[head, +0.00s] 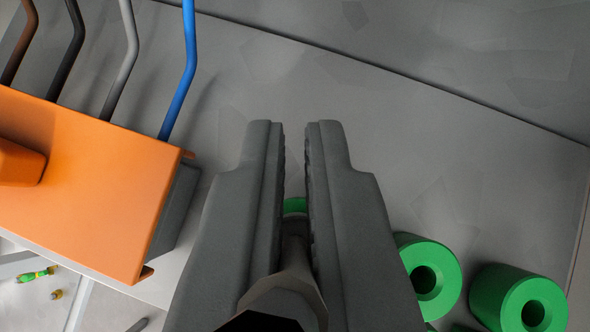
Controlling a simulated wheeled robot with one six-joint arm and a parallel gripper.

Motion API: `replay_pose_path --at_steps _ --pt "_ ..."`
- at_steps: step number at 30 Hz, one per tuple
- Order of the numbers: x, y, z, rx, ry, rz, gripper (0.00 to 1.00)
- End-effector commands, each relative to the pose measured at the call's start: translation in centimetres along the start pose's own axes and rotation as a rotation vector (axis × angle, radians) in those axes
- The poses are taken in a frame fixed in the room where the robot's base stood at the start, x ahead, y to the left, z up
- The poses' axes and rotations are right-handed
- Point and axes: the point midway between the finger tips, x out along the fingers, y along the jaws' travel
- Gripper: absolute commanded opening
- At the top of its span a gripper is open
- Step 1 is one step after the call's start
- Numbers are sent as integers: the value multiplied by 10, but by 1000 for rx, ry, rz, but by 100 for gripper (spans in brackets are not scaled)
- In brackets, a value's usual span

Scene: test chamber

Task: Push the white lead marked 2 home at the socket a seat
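My gripper (294,137) reaches up the middle of the head view. Its two dark grey fingers stand a narrow gap apart, and I see nothing held between the tips. A piece of a green thing (295,205) shows low in the gap, mostly hidden by the fingers. I see no white lead and no mark 2 in this view. I cannot make out a socket marked a.
An orange box (100,180) stands at left. Brown (20,43), black (68,52), grey (125,62) and blue (183,75) leads rise behind it. Green hollow cylinders (449,264) (495,290) lie at lower right. A screwdriver (36,274) lies at lower left. The upper middle grey surface is clear.

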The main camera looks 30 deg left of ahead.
Motion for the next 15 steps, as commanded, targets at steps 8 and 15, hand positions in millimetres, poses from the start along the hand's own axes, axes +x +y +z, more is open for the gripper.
replay_pose_path --at_steps 8,15 --pt "0 0 0 0 -1 0 31" --pt "-4 0 0 1 0 -1 31"
